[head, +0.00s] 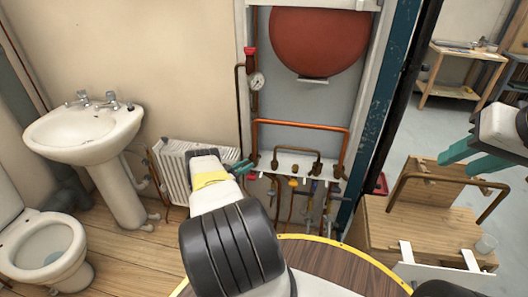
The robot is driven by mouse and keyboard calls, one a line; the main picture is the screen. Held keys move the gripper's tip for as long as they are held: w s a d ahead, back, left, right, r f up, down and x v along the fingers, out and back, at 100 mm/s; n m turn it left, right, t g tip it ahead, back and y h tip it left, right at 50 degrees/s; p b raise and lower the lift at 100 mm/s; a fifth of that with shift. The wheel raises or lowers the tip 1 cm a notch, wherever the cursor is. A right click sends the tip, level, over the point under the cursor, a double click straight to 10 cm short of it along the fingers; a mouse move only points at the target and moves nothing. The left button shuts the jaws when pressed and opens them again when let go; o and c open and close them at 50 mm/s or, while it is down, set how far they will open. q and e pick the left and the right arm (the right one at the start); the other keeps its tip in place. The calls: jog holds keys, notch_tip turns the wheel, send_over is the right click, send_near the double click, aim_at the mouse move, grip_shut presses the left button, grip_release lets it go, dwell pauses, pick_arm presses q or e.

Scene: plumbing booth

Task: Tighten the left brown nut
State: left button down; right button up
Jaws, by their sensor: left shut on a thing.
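A large copper pipe (300,125) arches over a white bracket plate (292,158) in the boiler recess. The left brown nut is at the foot of its left leg, too small and covered to make out clearly. My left gripper (247,166), with teal fingers, is shut at that spot, on what appears to be the left brown nut. A smaller brown pipe (297,153) stands inside the arch. My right gripper (456,162) is at the far right, its teal fingers apart and empty, above a wooden bench.
A red tank (320,42) and a pressure gauge (257,81) are above the pipes. A radiator (173,170) and washbasin (85,133) stand left. A bent brown pipe (450,181) lies on the wooden bench (425,232). A round yellow-edged table (340,262) is in front.

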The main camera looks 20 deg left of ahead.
pick_arm(q)
jog(key=shift+w+r, duration=0.25)
jog(key=shift+w, duration=0.05)
jog(key=c, duration=1.4)
grip_release()
jog(key=shift+d, duration=0.1)
jog(key=shift+c, duration=0.2)
jog(key=shift+f, duration=0.1)
jog(key=shift+s, duration=0.15)
jog(key=shift+s+a+f, duration=0.1)
jog(key=shift+s+a, duration=0.1)
jog(key=shift+s, duration=0.05)
jog(key=v, duration=0.7)
